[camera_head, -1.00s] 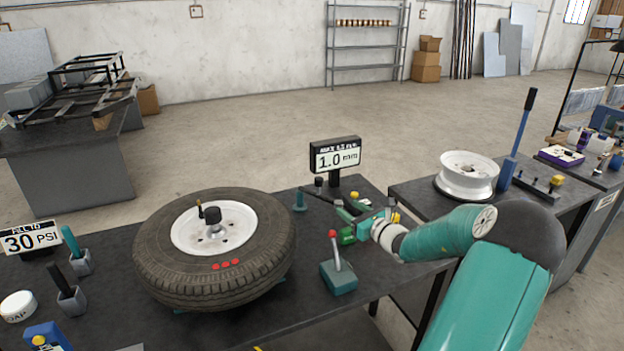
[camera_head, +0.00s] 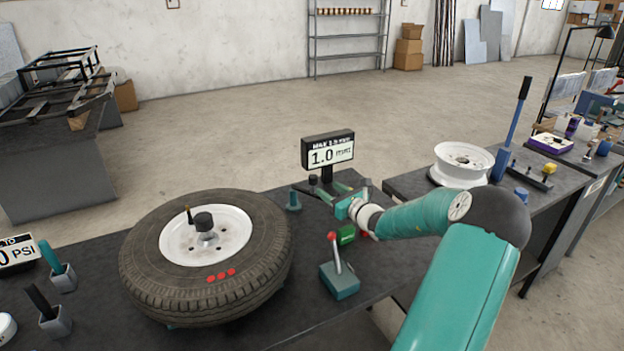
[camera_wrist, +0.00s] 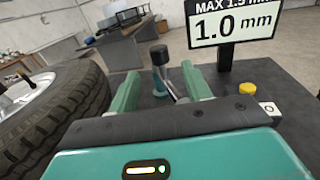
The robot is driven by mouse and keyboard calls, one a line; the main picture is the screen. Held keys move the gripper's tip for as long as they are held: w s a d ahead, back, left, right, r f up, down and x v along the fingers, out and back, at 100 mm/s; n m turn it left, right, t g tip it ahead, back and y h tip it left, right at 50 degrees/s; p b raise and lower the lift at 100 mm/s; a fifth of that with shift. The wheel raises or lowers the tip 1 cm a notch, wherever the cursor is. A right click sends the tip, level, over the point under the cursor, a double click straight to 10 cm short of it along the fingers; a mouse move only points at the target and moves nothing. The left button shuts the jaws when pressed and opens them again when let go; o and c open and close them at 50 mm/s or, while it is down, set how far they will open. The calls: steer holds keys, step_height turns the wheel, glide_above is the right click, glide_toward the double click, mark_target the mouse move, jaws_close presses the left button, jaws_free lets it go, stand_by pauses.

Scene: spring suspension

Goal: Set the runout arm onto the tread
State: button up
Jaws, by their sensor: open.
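The tyre (camera_head: 150,262) lies flat on the bench around a white rim, and its dark tread also shows at the left of the wrist view (camera_wrist: 75,98). The runout gauge's display (camera_head: 328,153) reads 1.0 mm. A black knob (camera_head: 313,180), apparently on the runout arm, stands in front of the display and right of the tyre. In the wrist view the knob (camera_wrist: 158,54) shows beyond and between my fingers, with a short metal rod below it. My gripper (camera_wrist: 160,85) is open, apart from the tread. How the runout arm joins its base is partly hidden.
A teal box with a red-knobbed lever (camera_head: 340,278) stands right of the tyre. A teal post (camera_head: 293,200) stands between tyre and display. A yellow button (camera_wrist: 248,88) is right of my fingers. A white rim (camera_head: 463,165) is on the right bench.

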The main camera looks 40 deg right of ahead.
mark_target(316, 181)
steer(key=w, duration=0.6)
steer(key=w+d, duration=0.1)
steer(key=w, duration=0.2)
jaws_close()
